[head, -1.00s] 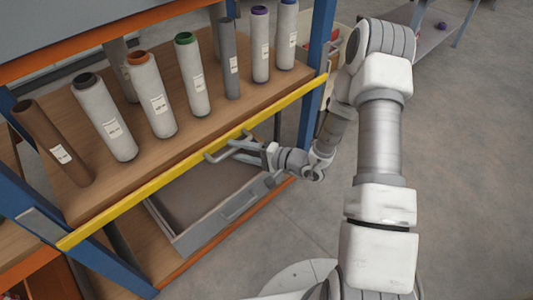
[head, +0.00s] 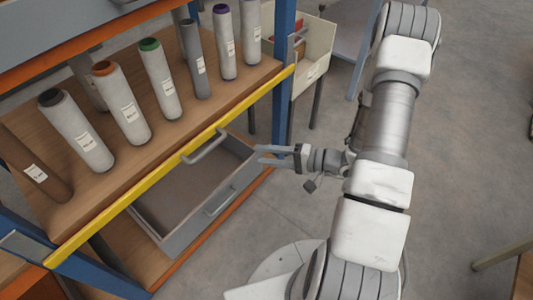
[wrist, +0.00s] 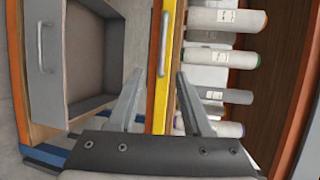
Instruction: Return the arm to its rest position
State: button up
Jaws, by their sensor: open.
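My gripper (head: 268,155) is open and empty, out in front of the shelf rack, to the right of the yellow rail (head: 160,180). It stands apart from the grey handle (head: 206,144) on that rail. In the wrist view the two fingers (wrist: 158,98) are spread, with the yellow rail (wrist: 166,75) lying beyond and between them. My arm is bent, with its larger links at the right of the head view.
Several labelled rolls (head: 122,104) lean on the wooden shelf (head: 225,100). Below it a grey drawer (head: 178,222) stands open and looks empty; it also shows in the wrist view (wrist: 85,50). A cream bin (head: 312,60) stands behind.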

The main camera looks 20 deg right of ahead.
dwell(0.4)
jog(key=s+a+r+n+g+h, duration=0.35)
jog(key=s+r, duration=0.25)
jog(key=r, duration=0.4)
jog(key=s+a+r+n+g+h, duration=0.2)
jog(key=s+r+n+g+h, duration=0.25)
jog(key=s+r, duration=0.35)
jog(key=s+d+r+t+h+p, duration=0.1)
jog(key=d+r+t+h+p, duration=0.1)
jog(key=r+p, duration=0.8)
jog(key=d+r+t+h+p, duration=0.3)
jog(key=r+p, duration=0.6)
jog(key=r, duration=1)
jog(key=shift+s+r+p, duration=0.3)
jog(key=shift+s+p, duration=0.05)
jog(key=shift+s, duration=0.05)
